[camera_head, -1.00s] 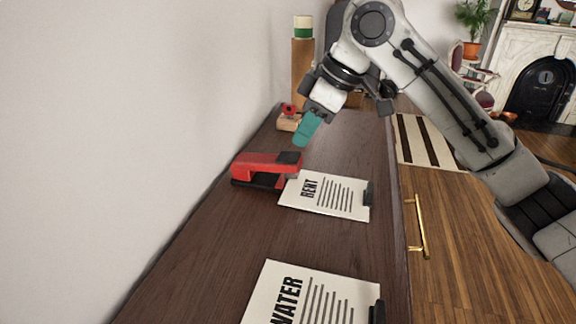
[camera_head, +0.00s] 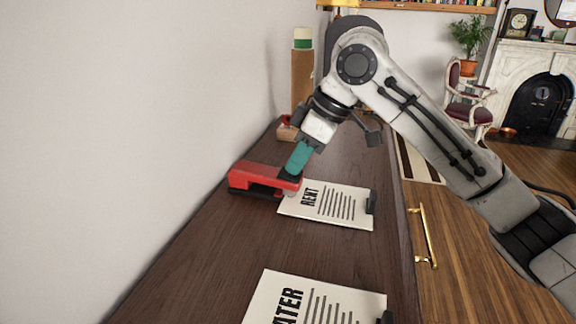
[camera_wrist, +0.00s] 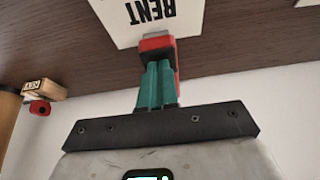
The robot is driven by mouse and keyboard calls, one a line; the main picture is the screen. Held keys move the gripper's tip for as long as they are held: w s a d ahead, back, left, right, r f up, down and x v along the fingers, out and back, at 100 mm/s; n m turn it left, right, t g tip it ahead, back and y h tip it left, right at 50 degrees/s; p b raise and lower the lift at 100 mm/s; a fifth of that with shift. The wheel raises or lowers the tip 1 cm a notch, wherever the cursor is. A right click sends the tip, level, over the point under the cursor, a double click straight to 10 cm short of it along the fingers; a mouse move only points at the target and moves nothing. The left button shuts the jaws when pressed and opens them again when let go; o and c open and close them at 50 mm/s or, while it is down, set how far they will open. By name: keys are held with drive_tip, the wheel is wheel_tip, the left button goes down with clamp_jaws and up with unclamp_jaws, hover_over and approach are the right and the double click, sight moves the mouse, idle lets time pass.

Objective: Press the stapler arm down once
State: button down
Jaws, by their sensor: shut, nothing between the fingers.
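A red and black stapler (camera_head: 254,178) stands on the dark wooden cabinet top, close to the wall. Its free end points right, toward the RENT paper. My gripper (camera_head: 293,172) has its teal fingers together and empty, with the tips at the black-topped free end of the stapler arm. They look to be touching it, though the exact contact is hidden. In the wrist view my gripper (camera_wrist: 158,66) is in front of the red stapler (camera_wrist: 157,43) and covers most of it. The RENT paper (camera_head: 345,207) lies at the stapler's front end.
A WATER paper (camera_head: 300,300) lies nearer on the cabinet top (camera_head: 220,265). Behind the stapler are a small wooden stamp block (camera_head: 286,131) and a tall brown cylinder (camera_head: 302,80) with a green and white top. The wall is close on the left.

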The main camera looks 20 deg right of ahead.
drive_tip(key=shift+r, duration=0.1)
drive_tip(key=shift+s+d+r+p, duration=0.3)
drive_tip(key=shift+s+d+p, duration=0.1)
drive_tip(key=shift+d+p, duration=0.1)
drive_tip(key=shift+s+d+r+p, duration=0.25)
drive_tip(key=shift+s+d+p, duration=0.1)
drive_tip(key=shift+d+p, duration=0.1)
drive_tip(key=shift+s+d+f, duration=0.1)
drive_tip(key=shift+s+d, duration=0.05)
drive_tip(key=shift+d, duration=0.05)
drive_tip(key=v, duration=1)
drive_tip(key=shift+r, duration=0.35)
drive_tip(key=shift+s+d, duration=0.1)
drive_tip(key=shift+d, duration=0.05)
